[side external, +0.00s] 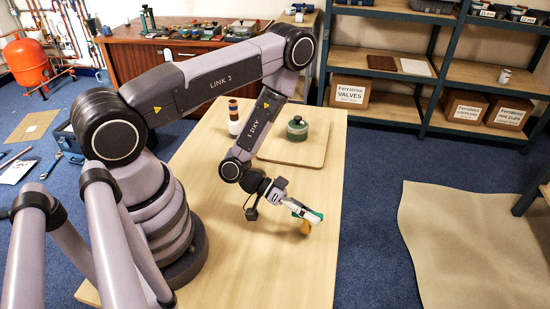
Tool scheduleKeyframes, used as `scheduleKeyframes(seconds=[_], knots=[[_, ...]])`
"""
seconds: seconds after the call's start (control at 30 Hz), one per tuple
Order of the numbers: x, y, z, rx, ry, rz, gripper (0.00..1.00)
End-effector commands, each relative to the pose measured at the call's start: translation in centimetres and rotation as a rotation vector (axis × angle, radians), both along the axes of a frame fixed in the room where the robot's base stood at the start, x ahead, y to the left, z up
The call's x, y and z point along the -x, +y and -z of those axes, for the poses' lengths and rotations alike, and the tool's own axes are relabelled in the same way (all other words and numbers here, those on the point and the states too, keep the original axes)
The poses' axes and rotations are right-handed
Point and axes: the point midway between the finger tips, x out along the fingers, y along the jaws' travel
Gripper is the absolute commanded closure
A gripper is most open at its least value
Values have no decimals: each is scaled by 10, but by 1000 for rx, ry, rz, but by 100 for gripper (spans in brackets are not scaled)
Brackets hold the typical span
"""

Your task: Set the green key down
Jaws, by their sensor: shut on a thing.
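My gripper (305,211) is over the wooden table, to the front of the board. It is shut on the green key (315,216), which shows as a small green piece at the fingertips. White parts show beside it, and a yellow-orange piece (305,228) shows just below. The picture is too small to tell how these parts join, or whether the key touches the table.
A wooden board (280,154) on the table (205,238) bears a green round object (297,130). A stack of coloured rings (234,118) stands by its left edge. The table around my gripper is mostly clear. Shelves with boxes (350,94) stand behind.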

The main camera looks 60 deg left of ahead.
Motion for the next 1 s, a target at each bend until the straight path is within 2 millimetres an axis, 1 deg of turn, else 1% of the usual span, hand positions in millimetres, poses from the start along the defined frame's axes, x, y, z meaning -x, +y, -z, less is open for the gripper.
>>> scheduleKeyframes(seconds=[0.03,0.13,0.53,0.57,0.73,0.77,1.0], knots=[[0,0,7,0,0,0,100],[0,0,13,-1,0,-1,100],[0,0,17,-1,1,-2,100],[0,0,17,-1,1,-2,75],[0,0,17,-1,1,-2,53],[0,0,17,-1,0,-2,52],[-1,0,17,-1,0,-2,52]])
